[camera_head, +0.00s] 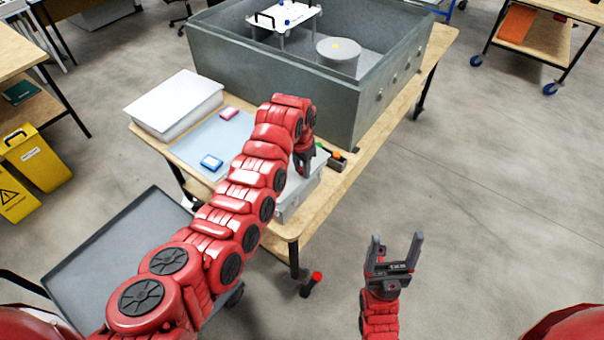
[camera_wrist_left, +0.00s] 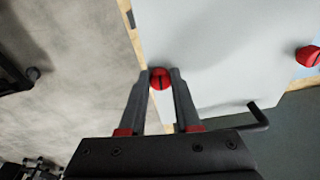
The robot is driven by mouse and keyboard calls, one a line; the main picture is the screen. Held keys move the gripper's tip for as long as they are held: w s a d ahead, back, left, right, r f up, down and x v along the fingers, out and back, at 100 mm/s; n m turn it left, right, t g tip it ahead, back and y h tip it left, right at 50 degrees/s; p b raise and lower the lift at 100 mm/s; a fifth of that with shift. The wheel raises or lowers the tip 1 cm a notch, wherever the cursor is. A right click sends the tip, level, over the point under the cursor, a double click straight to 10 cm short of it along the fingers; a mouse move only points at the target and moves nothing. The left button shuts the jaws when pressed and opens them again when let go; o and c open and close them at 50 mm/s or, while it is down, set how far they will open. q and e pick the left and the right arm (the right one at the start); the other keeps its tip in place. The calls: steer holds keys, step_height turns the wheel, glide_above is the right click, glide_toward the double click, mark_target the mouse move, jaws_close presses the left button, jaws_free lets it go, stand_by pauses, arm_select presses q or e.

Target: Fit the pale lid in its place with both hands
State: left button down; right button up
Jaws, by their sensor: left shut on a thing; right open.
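A pale flat panel (camera_wrist_left: 215,55), which looks like the lid, fills much of the left wrist view. It bears red knobs and a black bent handle (camera_wrist_left: 248,122). My left gripper (camera_head: 304,167) points down at the table's near end, its fingers on either side of one red knob (camera_wrist_left: 160,79). A second red knob (camera_wrist_left: 308,56) is at the panel's right. In the head view a light grey box-like part (camera_head: 290,211) shows beneath this gripper, mostly hidden by my left arm. My right gripper (camera_head: 396,240) is open and empty over the floor, right of the table.
A large grey open case (camera_head: 270,85) stands on the wooden table (camera_head: 392,103), with a white plate (camera_head: 284,17) and a round grey drum (camera_head: 338,55) inside. A white slab (camera_head: 175,103), a blue block (camera_head: 211,162) and a pink block (camera_head: 229,113) lie left. Small tools (camera_head: 333,155) lie beside the left gripper.

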mark_target(302, 175)
arm_select(q)
steer(key=shift+w+r, duration=0.15)
steer(key=shift+w, duration=0.1)
steer(key=shift+s+f+p, duration=0.15)
steer(key=shift+f+p, duration=0.75)
steer(key=shift+f, duration=0.9)
steer(key=c, duration=0.6)
jaws_free()
steer(key=shift+f, duration=0.1)
steer(key=shift+s+a+r+b, duration=0.1)
steer(key=shift+s+r+b, duration=0.25)
steer(key=shift+r, duration=1.65)
steer(key=shift+s+a+r+b, duration=0.15)
steer(key=shift+r+b, duration=0.4)
steer(key=shift+r, duration=1.45)
steer(key=shift+s+a+r+b, duration=0.15)
steer(key=shift+r+b, duration=0.3)
steer(key=shift+r, duration=1.55)
